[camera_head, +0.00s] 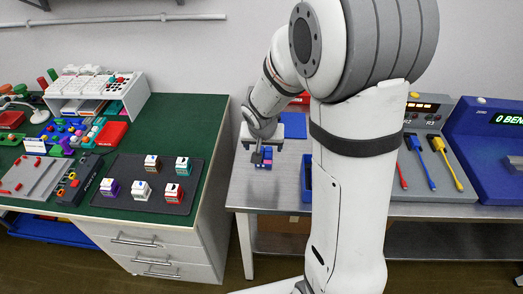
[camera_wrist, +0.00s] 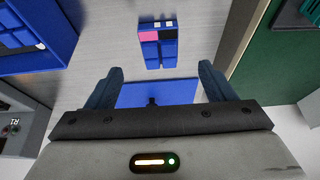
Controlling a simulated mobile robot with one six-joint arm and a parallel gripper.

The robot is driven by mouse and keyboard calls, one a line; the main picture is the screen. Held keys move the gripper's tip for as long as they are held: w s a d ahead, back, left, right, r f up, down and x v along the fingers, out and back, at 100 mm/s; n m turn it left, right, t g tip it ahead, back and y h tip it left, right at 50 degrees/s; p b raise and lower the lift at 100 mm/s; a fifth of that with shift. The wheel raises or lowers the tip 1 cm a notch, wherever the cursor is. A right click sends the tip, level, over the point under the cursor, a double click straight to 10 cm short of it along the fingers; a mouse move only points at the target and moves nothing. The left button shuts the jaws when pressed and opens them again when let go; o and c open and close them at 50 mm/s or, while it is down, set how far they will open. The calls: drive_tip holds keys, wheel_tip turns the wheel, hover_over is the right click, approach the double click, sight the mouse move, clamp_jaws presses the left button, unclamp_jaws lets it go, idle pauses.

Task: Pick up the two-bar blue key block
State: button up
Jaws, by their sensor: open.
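A blue key block (camera_wrist: 158,52) is on the grey metal table in the wrist view, with a pink patch, a black patch and two small white marks at its far end. It lies ahead of my gripper (camera_wrist: 160,76), roughly centred between the two dark fingers and beyond their tips. The gripper is open and nothing shows between its fingers. In the head view the block (camera_head: 264,165) shows small and blue with pink, just below my gripper (camera_head: 262,152). The gap between fingers and block is too small to judge there.
A flat blue pad (camera_wrist: 158,93) lies under the gripper. A blue tray (camera_wrist: 40,50) is at the left of the wrist view. A dark mat (camera_head: 122,202) with several other key blocks lies on the green desk. A cable panel (camera_head: 432,125) stands right of my arm.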

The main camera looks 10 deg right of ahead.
sight(264, 153)
drive_tip(key=x, duration=0.7)
drive_tip(key=shift+w+d+f+b, duration=0.15)
drive_tip(key=shift+w+f+b, duration=0.15)
drive_tip(key=shift+w+b, duration=0.1)
drive_tip(key=shift+c, duration=0.6)
drive_tip(key=c, duration=0.9)
drive_tip(key=shift+r, duration=0.1)
drive_tip(key=shift+c, duration=0.2)
wheel_tip(264, 153, up, 10)
drive_tip(key=p, duration=0.2)
drive_tip(key=shift+p, duration=0.35)
